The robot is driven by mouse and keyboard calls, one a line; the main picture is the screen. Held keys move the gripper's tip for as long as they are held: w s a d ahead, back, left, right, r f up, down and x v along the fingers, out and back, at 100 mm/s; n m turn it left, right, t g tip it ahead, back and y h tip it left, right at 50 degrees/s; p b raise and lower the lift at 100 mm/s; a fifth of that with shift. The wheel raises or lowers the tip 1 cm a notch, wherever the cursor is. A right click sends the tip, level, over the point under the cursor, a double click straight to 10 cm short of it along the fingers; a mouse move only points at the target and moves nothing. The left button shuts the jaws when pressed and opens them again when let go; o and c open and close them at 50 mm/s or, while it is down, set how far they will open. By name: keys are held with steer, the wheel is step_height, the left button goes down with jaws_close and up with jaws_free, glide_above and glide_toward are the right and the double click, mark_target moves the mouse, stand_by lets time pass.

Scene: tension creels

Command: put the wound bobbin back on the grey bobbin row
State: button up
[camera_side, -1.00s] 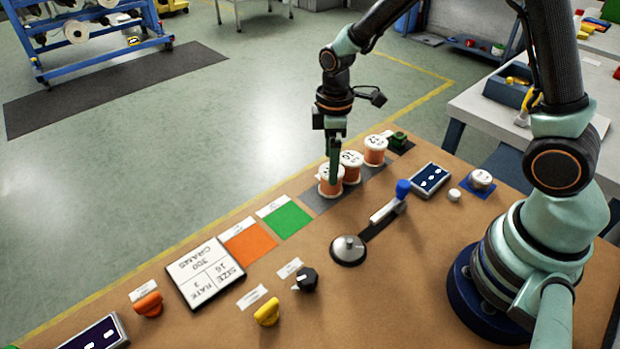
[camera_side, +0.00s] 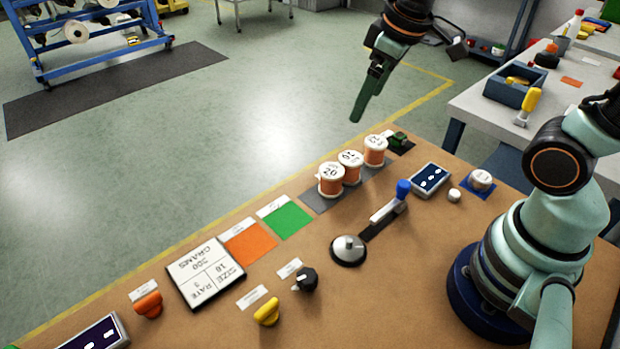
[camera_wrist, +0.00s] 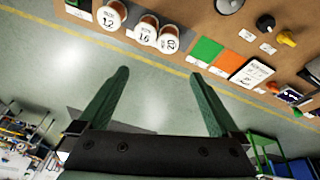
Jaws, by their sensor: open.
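Three copper-coloured bobbins with white numbered tops stand upright on the grey bobbin row (camera_side: 317,202): the nearest bobbin (camera_side: 331,181), the middle bobbin (camera_side: 350,167) and the far bobbin (camera_side: 375,150). In the wrist view they show at the top as bobbins (camera_wrist: 111,17), (camera_wrist: 146,30) and (camera_wrist: 169,40). I cannot tell which one is the wound bobbin the task names. My gripper (camera_side: 362,110) is raised above and behind the row, clear of the bobbins. In the wrist view my gripper (camera_wrist: 158,78) has its two green fingers wide apart with only floor between them.
A green square (camera_side: 286,219) and an orange square (camera_side: 250,243) lie beside the row. The air around my gripper is free.

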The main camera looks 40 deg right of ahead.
steer(key=s+m, duration=0.1)
steer(key=s+r+m+t, duration=0.1)
steer(key=s+d+r+m+t, duration=0.1)
steer(key=s, duration=0.1)
steer(key=shift+r+m, duration=0.15)
steer(key=shift+m, duration=0.15)
stand_by(1.1)
